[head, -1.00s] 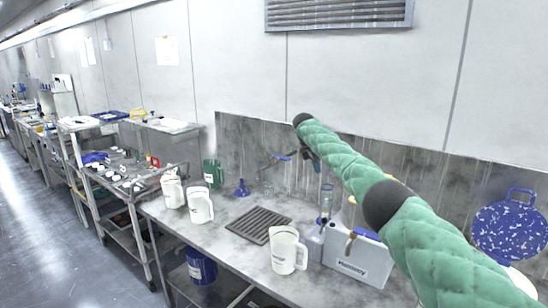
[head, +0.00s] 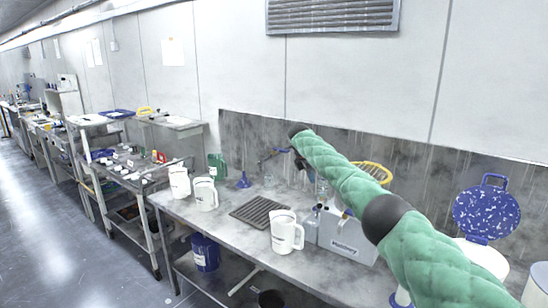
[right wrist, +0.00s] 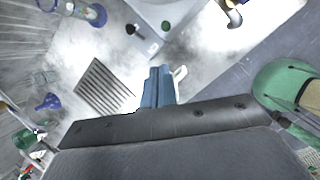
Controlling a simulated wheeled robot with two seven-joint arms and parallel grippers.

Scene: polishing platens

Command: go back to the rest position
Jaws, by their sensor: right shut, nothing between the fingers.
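My right arm comes in from the lower right in the head view, green and quilted with dark joints, and reaches over the bench (head: 335,283). Its gripper (head: 301,160) is small and partly hidden at the far end of the arm. In the right wrist view my right gripper (right wrist: 158,84) shows two blue-grey fingers pressed together with nothing between them. It hangs above the bench, beside the dark grate (right wrist: 105,86) and in front of a white jug that it mostly covers. My left gripper is not in view.
White jugs (head: 285,234) stand on the bench around the grate (head: 258,210). A grey box (head: 346,240), a blue funnel (head: 244,181) and glassware are near the arm. A blue speckled round lid (head: 487,214) stands at the right. Floor (head: 60,240) is clear at left.

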